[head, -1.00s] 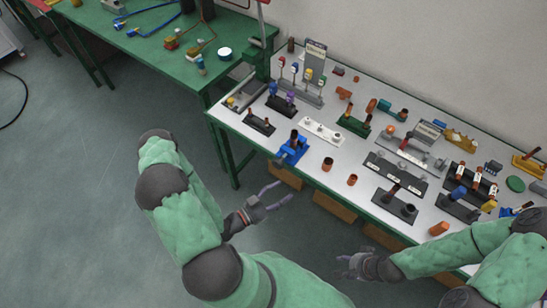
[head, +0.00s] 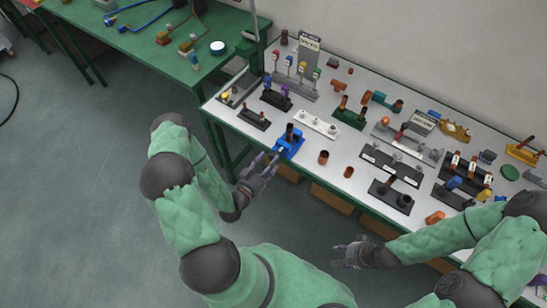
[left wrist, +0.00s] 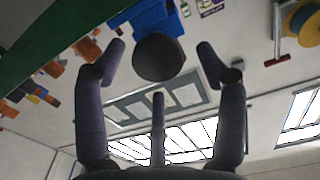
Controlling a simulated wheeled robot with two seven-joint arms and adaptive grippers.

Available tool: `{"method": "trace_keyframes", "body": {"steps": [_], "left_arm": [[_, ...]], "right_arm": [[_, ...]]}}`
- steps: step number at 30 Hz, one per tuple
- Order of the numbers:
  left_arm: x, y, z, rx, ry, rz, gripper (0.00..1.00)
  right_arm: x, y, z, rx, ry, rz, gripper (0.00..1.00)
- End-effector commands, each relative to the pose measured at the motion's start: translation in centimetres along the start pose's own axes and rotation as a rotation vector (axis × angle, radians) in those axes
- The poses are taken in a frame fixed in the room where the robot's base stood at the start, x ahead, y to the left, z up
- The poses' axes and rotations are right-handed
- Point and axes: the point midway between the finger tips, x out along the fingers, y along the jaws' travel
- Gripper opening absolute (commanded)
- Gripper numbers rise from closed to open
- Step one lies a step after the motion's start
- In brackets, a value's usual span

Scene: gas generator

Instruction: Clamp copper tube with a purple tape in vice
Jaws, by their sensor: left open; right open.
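The blue vice (head: 288,147) stands at the front edge of the table, with a dark upright part at its top. In the left wrist view, the blue body (left wrist: 150,16) shows behind a dark round end (left wrist: 158,57). My left gripper (head: 264,160) is open and empty just in front of the vice. In its wrist view, its spread fingers (left wrist: 160,60) frame the dark round end; contact cannot be told. A purple-marked piece (head: 285,90) stands in a black holder behind the vice; whether it is the copper tube is too small to tell. My right gripper (head: 338,254) is open and empty off the table's front.
Short copper pieces (head: 323,157) stand right of the vice. A small black stand (head: 253,118) is to its left and a white plate (head: 317,124) behind it. Several holders crowd the table to the right. The floor before the table is free.

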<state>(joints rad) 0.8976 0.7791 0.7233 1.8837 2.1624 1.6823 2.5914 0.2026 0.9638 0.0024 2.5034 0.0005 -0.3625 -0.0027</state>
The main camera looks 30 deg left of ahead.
Motion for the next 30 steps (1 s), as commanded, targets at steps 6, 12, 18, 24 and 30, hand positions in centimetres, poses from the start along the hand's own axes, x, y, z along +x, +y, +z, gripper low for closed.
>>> {"method": "trace_keyframes", "body": {"steps": [6, 12, 18, 24, 30], "left_arm": [[2.1, 0.0, 0.0, 0.002, 0.000, 0.002, 0.71], [2.6, 0.0, 0.0, 0.001, -0.001, 0.001, 0.71], [2.6, 0.0, 0.0, 0.001, -0.001, 0.001, 0.68], [2.6, 0.0, 0.0, 0.001, 0.001, 0.000, 0.17], [2.6, -0.1, -0.2, 0.007, 0.004, 0.000, 0.17]], "right_arm": [[0.1, 0.1, 0.0, 0.000, 0.000, 0.000, 0.47], [0.2, 0.1, 0.0, 0.000, 0.000, 0.000, 0.47], [0.2, 0.1, 0.0, 0.000, 0.000, 0.000, 0.47], [0.2, 0.1, 0.0, 0.000, 0.000, 0.000, 0.47], [0.1, 0.0, 0.0, 0.000, 0.000, 0.000, 0.47]]}}
